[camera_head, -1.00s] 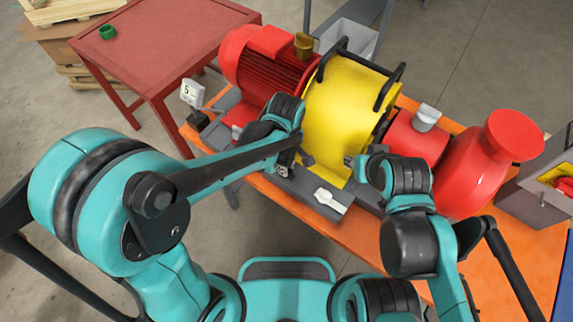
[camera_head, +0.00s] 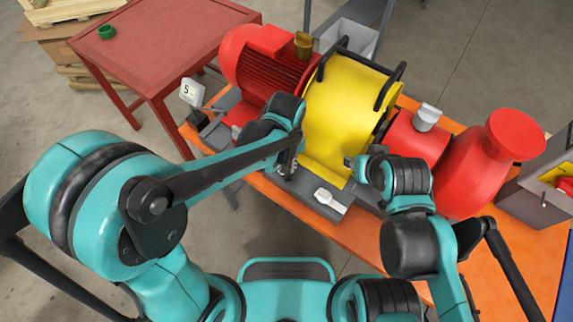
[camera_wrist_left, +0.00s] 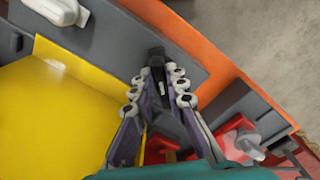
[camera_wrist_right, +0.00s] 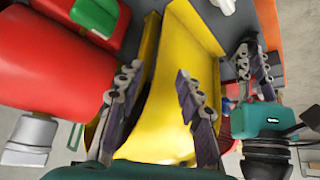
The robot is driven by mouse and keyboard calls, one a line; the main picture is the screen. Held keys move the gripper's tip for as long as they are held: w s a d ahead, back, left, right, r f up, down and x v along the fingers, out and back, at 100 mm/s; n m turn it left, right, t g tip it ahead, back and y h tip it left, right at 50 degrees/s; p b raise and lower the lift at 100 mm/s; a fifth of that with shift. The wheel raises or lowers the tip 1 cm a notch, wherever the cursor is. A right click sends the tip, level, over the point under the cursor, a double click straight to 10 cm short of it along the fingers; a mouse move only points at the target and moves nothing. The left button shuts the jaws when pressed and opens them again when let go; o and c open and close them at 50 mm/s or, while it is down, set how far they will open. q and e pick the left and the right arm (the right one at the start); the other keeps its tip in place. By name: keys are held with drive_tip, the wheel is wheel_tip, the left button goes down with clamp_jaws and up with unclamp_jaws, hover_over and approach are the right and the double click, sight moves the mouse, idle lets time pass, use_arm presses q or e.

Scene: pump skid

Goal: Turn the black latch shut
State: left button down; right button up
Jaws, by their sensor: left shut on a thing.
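The black latch (camera_wrist_left: 156,57) stands on the grey base strip beside the yellow guard (camera_wrist_left: 60,110). In the left wrist view, my left gripper (camera_wrist_left: 160,77) is shut on it, with one finger on each side. In the head view the left gripper (camera_head: 288,165) is at the guard's lower left corner, and the latch is hidden there. My right gripper (camera_wrist_right: 157,78) is open and empty in front of the yellow guard, and the left gripper (camera_wrist_right: 253,62) also shows in that view.
A white handle (camera_head: 330,199) lies on the grey base right of the left gripper. A red motor (camera_head: 262,65) and a red pump (camera_head: 480,170) flank the guard. Black handles (camera_head: 389,88) rise from its top. The orange bench edge (camera_head: 295,212) runs in front.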

use_arm(q)
drive_tip(key=m, duration=0.4)
drive_tip(key=shift+m, duration=0.3)
drive_tip(key=m, duration=0.4)
drive_tip(key=shift+m, duration=0.4)
drive_tip(key=c, duration=1.5)
unclamp_jaws()
drive_tip(key=shift+c, duration=0.2)
wheel_tip(320, 180, up, 12)
